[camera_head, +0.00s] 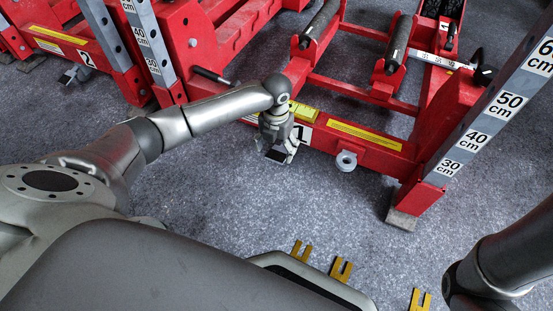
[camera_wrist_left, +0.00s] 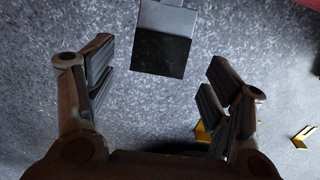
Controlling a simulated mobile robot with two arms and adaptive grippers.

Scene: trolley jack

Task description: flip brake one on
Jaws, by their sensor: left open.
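The red trolley jack frame (camera_head: 365,150) with the number 1 label stands ahead of me. My left gripper (camera_head: 277,146) is beside its near red beam, pointing down at the floor. In the left wrist view, the brake pedal (camera_wrist_left: 162,52), a grey block with a black end, shows at the top middle. It lies between the lines of the two open fingers of the left gripper (camera_wrist_left: 158,75), with clear gaps on both sides. I cannot tell whether the gripper touches it. In the head view the gripper hides most of the pedal. My right gripper is out of view.
A second red frame with number 2 (camera_head: 86,57) stands at the left, with its own brake pedal (camera_head: 75,73). Grey posts with cm scales (camera_head: 500,105) rise at the right. Several yellow forked pieces (camera_head: 341,268) lie on the grey floor. The floor between is clear.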

